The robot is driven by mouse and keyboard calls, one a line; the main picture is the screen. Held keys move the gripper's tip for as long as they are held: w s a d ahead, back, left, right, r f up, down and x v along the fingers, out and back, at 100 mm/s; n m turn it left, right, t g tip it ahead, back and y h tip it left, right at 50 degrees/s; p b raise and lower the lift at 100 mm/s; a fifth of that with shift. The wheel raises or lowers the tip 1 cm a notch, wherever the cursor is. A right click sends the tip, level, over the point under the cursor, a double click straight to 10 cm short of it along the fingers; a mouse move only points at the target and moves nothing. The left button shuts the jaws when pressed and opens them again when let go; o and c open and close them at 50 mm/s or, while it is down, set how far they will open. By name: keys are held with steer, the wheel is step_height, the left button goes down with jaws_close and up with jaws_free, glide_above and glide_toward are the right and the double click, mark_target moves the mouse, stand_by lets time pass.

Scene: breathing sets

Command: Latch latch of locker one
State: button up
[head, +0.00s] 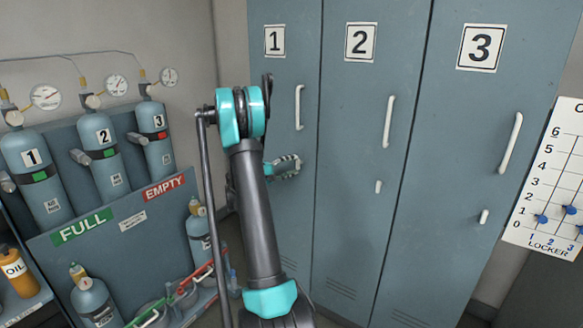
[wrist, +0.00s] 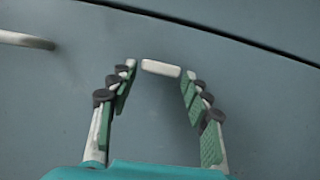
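Locker one (head: 284,82) is a grey-blue door with a "1" label and a white handle (head: 298,107) in the head view. My gripper (head: 297,164) is at this door, below the handle. In the wrist view my gripper (wrist: 161,72) is open, its green-padded fingers apart. The latch of locker one (wrist: 161,68), a small white bar, shows between and just beyond the fingertips. Its long side runs roughly in line with the handle (wrist: 25,40), at the left there. I cannot tell whether a fingertip touches it.
Locker two (head: 358,150) and locker three (head: 460,150) stand to the right, each with a handle and small latch. A chart board (head: 550,180) is at the far right. A rack (head: 110,232) with gas cylinders stands left of my arm.

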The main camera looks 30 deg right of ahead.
steer(key=shift+o, duration=0.8)
steer(key=shift+a, duration=0.15)
steer(key=a, duration=1.1)
steer(key=shift+a, duration=0.4)
steer(key=shift+s, duration=0.1)
steer(key=s+a+f+t+y, duration=0.1)
steer(key=s+a+f+y, duration=0.2)
steer(key=s+a+y, duration=0.3)
steer(key=s+a+f+t+y, duration=0.1)
steer(key=s+a+f+y, duration=0.3)
steer(key=s+a, duration=0.9)
steer(key=s+a+f+t+y, duration=0.2)
steer(key=s+a+f+y, duration=0.2)
steer(key=s+a+y, duration=0.4)
steer(key=shift+s+a+f, duration=0.2)
steer(key=shift+s+a, duration=0.85)
steer(key=shift+a, duration=0.15)
